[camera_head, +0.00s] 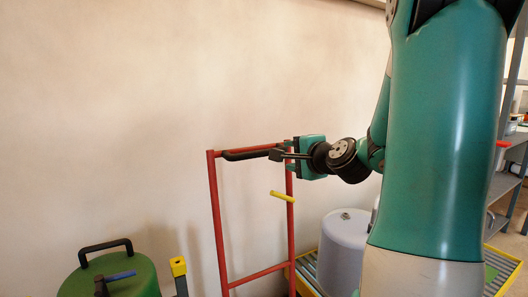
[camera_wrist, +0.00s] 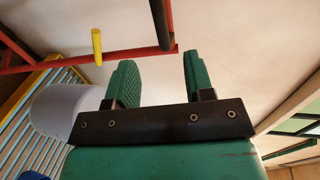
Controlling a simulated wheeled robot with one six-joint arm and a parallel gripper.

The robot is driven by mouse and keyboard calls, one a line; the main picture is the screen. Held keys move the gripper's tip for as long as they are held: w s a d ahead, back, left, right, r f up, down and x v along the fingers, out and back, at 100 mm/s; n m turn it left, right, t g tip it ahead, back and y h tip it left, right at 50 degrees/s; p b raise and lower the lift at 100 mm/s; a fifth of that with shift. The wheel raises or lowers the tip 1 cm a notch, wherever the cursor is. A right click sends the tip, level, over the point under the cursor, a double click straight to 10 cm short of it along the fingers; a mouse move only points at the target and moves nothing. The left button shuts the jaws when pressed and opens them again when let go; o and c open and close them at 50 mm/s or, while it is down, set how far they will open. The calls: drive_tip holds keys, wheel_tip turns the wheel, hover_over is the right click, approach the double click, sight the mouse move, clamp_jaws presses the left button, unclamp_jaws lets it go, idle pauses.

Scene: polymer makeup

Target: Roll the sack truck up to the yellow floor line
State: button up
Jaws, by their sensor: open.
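The sack truck (camera_head: 216,212) is a red tubular frame standing upright against the pale wall, with a black grip (camera_head: 243,154) along its top bar and a yellow lever (camera_head: 282,196) on its right post. The wrist view shows its red bar (camera_wrist: 125,54), yellow lever (camera_wrist: 97,46) and black grip (camera_wrist: 160,22). My gripper (camera_head: 277,155) is open at the right end of the grip. In the wrist view the grip lines up with the gap between my green fingers (camera_wrist: 158,75); I cannot tell whether it touches them. I see no yellow floor line; the truck's lower part is out of view.
A green container (camera_head: 135,275) with a black handle stands front left, beside a yellow-topped post (camera_head: 178,267). A pale grey drum (camera_head: 342,250) stands on a yellow-edged slatted platform (camera_head: 305,285) to the right. Grey shelving (camera_head: 508,152) is at the far right.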

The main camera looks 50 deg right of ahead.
sight(265, 151)
drive_tip(key=p+x, duration=1.2)
drive_tip(key=x, duration=0.2)
drive_tip(key=shift+w+p, duration=0.2)
drive_tip(key=shift+p, duration=0.1)
drive_tip(key=shift+w+d+f, duration=0.2)
drive_tip(key=shift+w+f, duration=0.05)
drive_tip(key=shift+w, duration=0.2)
clamp_jaws()
drive_tip(key=shift+a+f, duration=0.1)
